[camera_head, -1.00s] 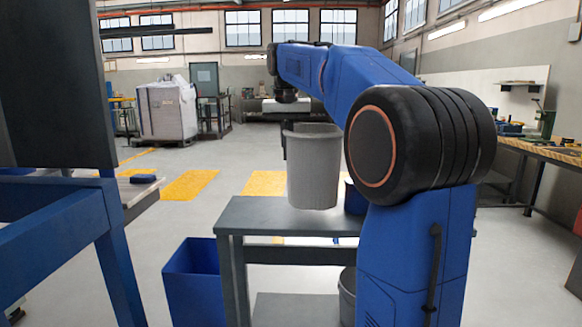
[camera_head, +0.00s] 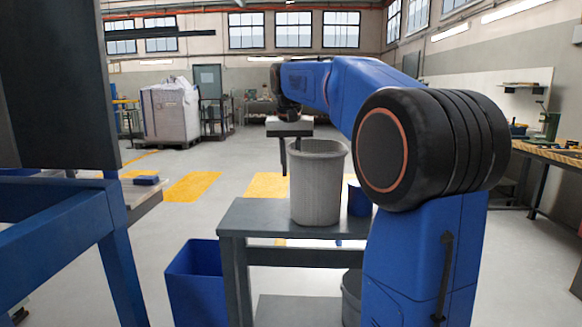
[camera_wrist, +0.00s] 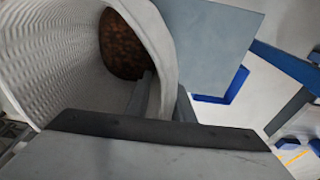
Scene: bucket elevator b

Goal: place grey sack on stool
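The grey sack (camera_head: 318,185) is an upright, ribbed, open-topped container over the grey stool (camera_head: 245,222). Its base appears to rest on the stool's top, though contact is hard to confirm. My gripper (camera_head: 284,155) is at the sack's far left rim, partly hidden by it. In the wrist view the sack (camera_wrist: 55,60) shows its ribbed inside and dark brown contents. One finger of my gripper (camera_wrist: 163,100) is inside the wall and the other outside, close against it. The stool's top also appears in the wrist view (camera_wrist: 210,35).
A blue cup (camera_head: 358,198) stands just right of the sack. A blue bin (camera_head: 195,285) is on the floor left of the stool. A grey bucket (camera_head: 351,295) sits below. A blue frame (camera_head: 60,225) stands at the left, a workbench (camera_head: 560,155) at the right.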

